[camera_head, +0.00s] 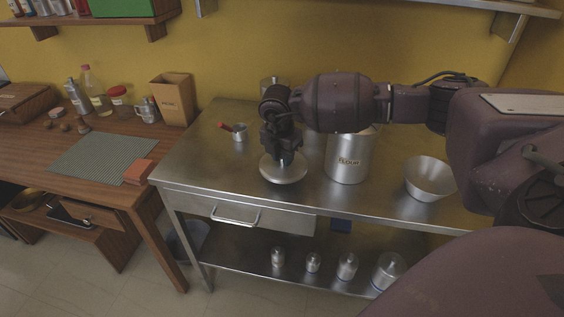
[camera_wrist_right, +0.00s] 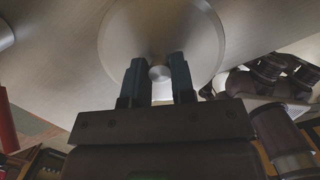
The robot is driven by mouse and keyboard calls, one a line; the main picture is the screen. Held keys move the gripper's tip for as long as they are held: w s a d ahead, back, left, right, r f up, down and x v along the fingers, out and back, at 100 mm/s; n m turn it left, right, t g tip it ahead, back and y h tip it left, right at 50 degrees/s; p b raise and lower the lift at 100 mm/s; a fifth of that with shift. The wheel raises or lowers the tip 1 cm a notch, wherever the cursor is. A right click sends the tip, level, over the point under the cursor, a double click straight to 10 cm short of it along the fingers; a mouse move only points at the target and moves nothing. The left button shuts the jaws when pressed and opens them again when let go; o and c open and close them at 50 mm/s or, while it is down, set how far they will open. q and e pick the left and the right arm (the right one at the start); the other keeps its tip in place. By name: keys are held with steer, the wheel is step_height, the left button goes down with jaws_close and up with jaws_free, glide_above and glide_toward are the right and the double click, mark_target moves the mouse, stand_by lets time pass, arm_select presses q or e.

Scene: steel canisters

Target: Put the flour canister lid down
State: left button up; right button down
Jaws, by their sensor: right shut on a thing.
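The flour canister lid (camera_head: 284,172) is a round steel disc with a small knob, left of the canister. My right gripper (camera_head: 284,156) is shut on the lid's knob from above. The right wrist view shows the lid (camera_wrist_right: 190,35) with its knob between the fingers (camera_wrist_right: 159,73). The lid is at or just above the table top; I cannot tell if it touches. My left gripper is not in view.
The steel table (camera_head: 205,168) has free room left of the lid. A small cup with a red handle (camera_head: 239,132) stands behind, and a steel bowl (camera_head: 430,178) stands at the right. Several small canisters (camera_head: 347,266) stand on the lower shelf. A wooden table (camera_head: 60,135) adjoins at left.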

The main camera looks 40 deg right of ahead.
step_height(320, 180, down, 2)
steer(key=shift+f, duration=0.2)
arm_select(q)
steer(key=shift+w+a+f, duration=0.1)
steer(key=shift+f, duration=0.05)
arm_select(e)
steer(key=shift+r, duration=0.1)
steer(key=c, duration=1)
jaws_free()
steer(key=shift+o, duration=0.2)
